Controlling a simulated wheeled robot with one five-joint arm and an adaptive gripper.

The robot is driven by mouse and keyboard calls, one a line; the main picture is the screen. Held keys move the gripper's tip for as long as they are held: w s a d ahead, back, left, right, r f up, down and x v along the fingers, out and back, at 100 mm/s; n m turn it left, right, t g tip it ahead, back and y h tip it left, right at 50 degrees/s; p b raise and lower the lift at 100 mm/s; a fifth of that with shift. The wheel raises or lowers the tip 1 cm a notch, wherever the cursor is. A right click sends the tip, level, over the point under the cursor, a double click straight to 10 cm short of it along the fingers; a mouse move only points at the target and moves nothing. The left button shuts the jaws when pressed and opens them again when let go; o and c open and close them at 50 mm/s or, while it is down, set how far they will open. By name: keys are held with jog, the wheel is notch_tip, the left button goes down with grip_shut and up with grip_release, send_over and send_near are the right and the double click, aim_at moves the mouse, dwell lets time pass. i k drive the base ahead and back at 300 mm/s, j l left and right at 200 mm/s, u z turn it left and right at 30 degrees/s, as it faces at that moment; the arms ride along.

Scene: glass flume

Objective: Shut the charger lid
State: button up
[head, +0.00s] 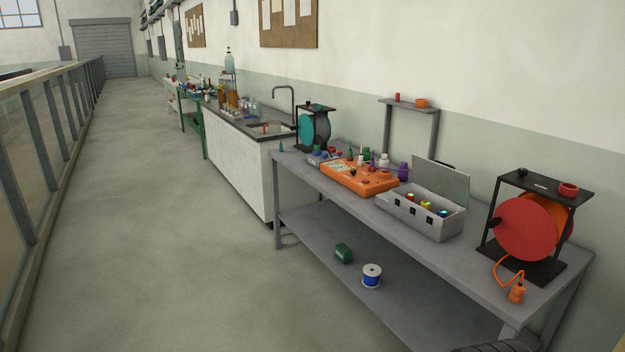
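The charger (405,212) is a light grey box on the grey workbench, right of the middle of the head view. Its lid (445,182) stands open, raised at the back edge on the wall side and tilted up. Several small coloured items, such as a yellow one (425,205) and a blue one (442,213), show inside the open box. Dark square marks are on its front. My gripper is not in view.
An orange case (345,178) and several small bottles are left of the charger. A red cable reel (525,230) in a black frame stands to its right. The workbench (310,178) has a lower shelf. Floor (150,220) is clear between bench and railing (50,110).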

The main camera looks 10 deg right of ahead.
aim_at(440, 178)
jog(key=i+l+u, duration=0.2)
jog(key=i, duration=1.4)
jog(key=i+j+z, duration=0.1)
jog(key=i+z, duration=0.3)
jog(key=i+j+z, duration=0.2)
jog(key=i+z, duration=0.2)
